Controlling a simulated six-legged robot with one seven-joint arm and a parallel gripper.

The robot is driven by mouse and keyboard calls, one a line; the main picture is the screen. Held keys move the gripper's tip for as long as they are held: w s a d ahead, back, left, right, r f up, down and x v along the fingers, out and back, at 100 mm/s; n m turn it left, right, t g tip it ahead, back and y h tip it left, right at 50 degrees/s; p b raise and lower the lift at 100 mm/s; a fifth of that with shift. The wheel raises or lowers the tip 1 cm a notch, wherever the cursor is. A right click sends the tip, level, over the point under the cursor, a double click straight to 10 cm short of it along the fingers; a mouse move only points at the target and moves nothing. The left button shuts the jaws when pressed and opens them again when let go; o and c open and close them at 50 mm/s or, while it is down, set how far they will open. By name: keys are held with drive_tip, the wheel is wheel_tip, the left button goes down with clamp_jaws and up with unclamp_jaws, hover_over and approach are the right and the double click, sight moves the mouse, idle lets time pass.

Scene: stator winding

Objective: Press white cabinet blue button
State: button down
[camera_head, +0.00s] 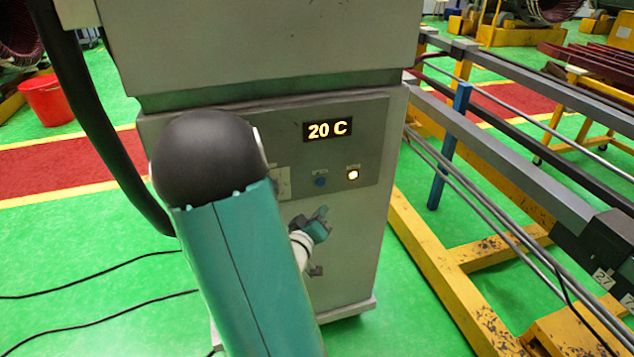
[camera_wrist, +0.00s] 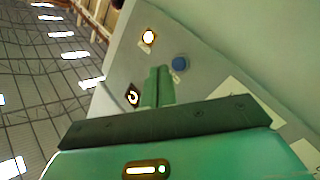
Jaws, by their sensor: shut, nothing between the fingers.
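The white cabinet (camera_head: 345,250) stands in the middle of the head view, with a grey panel and a lit display (camera_head: 328,130) reading 20 C. The blue button (camera_head: 320,181) sits on this panel below the display, left of a lit white button (camera_head: 353,174). My gripper (camera_head: 322,212) is shut and empty, in front of the cabinet and a little below the blue button in the picture. In the wrist view the blue button (camera_wrist: 180,63) lies just beyond and right of the shut fingertips (camera_wrist: 160,70). I cannot tell the exact gap; no contact is visible.
My teal arm covers the panel's left part. A thick black hose (camera_head: 95,120) runs down the cabinet's left side. A yellow and grey rail frame (camera_head: 440,260) stands close on the right. A red bucket (camera_head: 47,100) and thin black cables are on the green floor at left.

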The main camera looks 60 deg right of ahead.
sight(321, 182)
drive_tip(key=s, duration=0.1)
drive_tip(key=s+g, duration=0.1)
drive_tip(key=s+h, duration=0.1)
drive_tip(key=shift+d+r+g, duration=0.3)
drive_tip(key=shift+d, duration=0.1)
drive_tip(key=shift+w+d, duration=3.1)
drive_tip(key=shift+w, duration=0.05)
drive_tip(key=shift+w+d, duration=0.3)
drive_tip(key=shift+w+d, duration=0.25)
drive_tip(key=shift+d, duration=0.05)
idle(0.6)
drive_tip(key=shift+s+a, duration=0.55)
drive_tip(key=shift+a, duration=0.05)
